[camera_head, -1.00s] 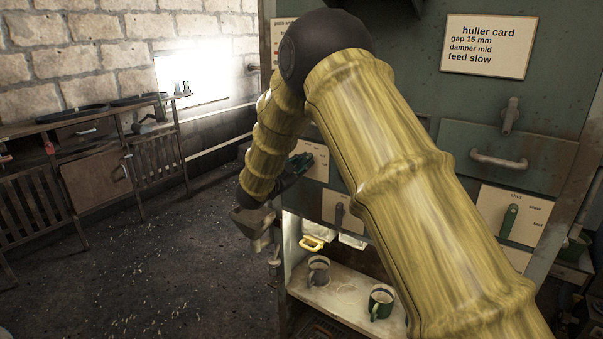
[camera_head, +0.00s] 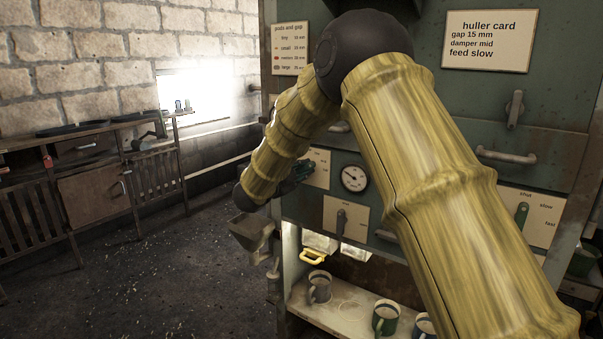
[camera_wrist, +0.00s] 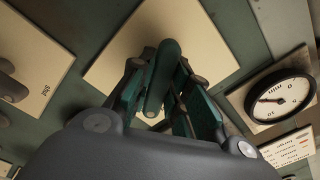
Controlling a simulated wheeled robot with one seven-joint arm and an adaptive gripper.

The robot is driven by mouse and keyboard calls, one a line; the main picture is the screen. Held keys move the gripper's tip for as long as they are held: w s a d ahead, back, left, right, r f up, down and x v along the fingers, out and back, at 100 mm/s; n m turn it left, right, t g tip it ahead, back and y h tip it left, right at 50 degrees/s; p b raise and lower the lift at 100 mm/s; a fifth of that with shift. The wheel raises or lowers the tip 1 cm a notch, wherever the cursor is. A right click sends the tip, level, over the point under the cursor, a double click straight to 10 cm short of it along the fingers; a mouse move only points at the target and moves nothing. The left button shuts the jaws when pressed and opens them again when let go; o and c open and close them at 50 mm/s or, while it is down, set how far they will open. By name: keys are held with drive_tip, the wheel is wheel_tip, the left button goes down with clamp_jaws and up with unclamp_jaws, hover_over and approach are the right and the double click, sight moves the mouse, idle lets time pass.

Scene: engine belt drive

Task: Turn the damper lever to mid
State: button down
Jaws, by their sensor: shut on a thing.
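In the wrist view, a dark green lever handle (camera_wrist: 164,78) stands on a cream plate (camera_wrist: 125,72). My gripper (camera_wrist: 164,98) has its green fingers around this handle, one on each side. In the head view, my gripper (camera_head: 302,168) is at a cream plate (camera_head: 321,170) on the green machine, left of the gauge. The plate's lettering is mostly hidden or too small to read, so I cannot tell the lever's marked position. A cream huller card (camera_head: 490,40) at the upper right reads "damper mid".
A round gauge (camera_head: 354,178) is beside the gripped lever. A grey lever (camera_head: 341,221) on another plate is below. A green feed lever (camera_head: 522,215) is at the right.

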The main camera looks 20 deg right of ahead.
drive_tip(key=shift+f, duration=0.1)
drive_tip(key=c, duration=1.4)
unclamp_jaws()
drive_tip(key=shift+o, duration=0.2)
drive_tip(key=v, duration=1.2)
